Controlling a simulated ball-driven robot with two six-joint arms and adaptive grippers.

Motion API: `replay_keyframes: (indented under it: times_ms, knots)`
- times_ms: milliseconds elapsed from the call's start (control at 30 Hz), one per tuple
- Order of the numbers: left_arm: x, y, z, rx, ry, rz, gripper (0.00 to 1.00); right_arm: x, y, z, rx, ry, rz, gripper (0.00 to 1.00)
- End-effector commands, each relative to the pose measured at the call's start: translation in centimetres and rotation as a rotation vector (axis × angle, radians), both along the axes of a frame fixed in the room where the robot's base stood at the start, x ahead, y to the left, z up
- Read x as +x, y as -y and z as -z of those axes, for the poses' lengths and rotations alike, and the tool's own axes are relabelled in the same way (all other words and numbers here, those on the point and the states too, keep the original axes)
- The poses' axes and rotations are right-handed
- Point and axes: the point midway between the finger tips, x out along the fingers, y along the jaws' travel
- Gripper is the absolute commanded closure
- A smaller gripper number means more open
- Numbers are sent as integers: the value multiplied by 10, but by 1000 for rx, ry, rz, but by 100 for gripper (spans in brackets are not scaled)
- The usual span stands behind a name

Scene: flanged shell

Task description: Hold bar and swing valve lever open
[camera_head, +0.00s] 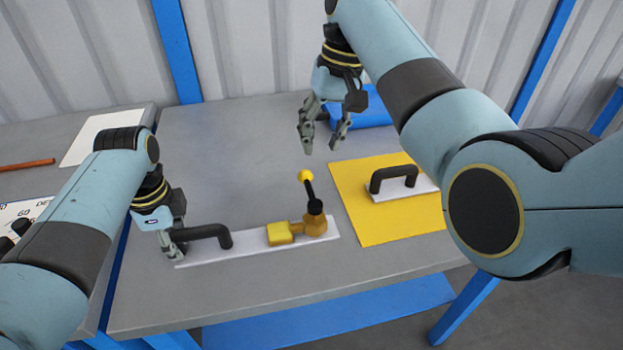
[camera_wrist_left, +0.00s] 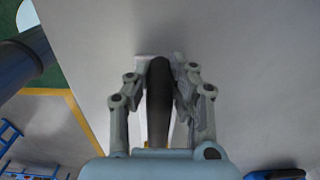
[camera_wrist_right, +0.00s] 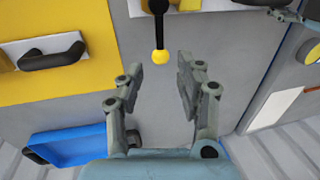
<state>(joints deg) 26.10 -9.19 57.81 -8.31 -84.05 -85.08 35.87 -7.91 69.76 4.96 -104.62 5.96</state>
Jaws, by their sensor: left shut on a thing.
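The black bar (camera_head: 207,233) stands at the left end of a white base strip (camera_head: 240,246) on the grey table. My left gripper (camera_head: 172,250) is shut on the bar; its fingers lie on both sides of the bar (camera_wrist_left: 158,100) in the left wrist view. The valve (camera_head: 314,222), brass with a yellow block, sits at the strip's right end. Its black lever (camera_head: 310,190) with a yellow ball tip points up, leaning slightly left. My right gripper (camera_head: 323,138) is open and empty above the table, behind the lever. In the right wrist view the yellow ball (camera_wrist_right: 160,57) is ahead of its open fingers (camera_wrist_right: 160,75).
A yellow mat (camera_head: 372,222) on the right carries a white plate with another black handle (camera_head: 394,178). A blue tray (camera_head: 372,108) lies at the back, partly behind my right gripper. The table between the left gripper and the tray is bare.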

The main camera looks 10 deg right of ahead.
Motion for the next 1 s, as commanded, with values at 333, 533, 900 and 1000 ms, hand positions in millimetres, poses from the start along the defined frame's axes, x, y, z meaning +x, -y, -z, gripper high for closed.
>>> replay_keyframes:
  times_ms: [333, 533, 900, 1000]
  knots:
    - [-1, 0, 1, -1, -2, 0, 100, -2, -14, 72, -1, -5, -3, 64]
    - [-1, 0, 1, -1, -3, 0, 100, -1, -18, 94, -1, -3, -4, 64]
    - [-1, 0, 1, -1, -3, 0, 100, -1, -19, 100, 0, -1, -3, 66]
    - [-1, 0, 1, -1, -3, 0, 100, -1, -19, 100, 0, -1, -3, 79]
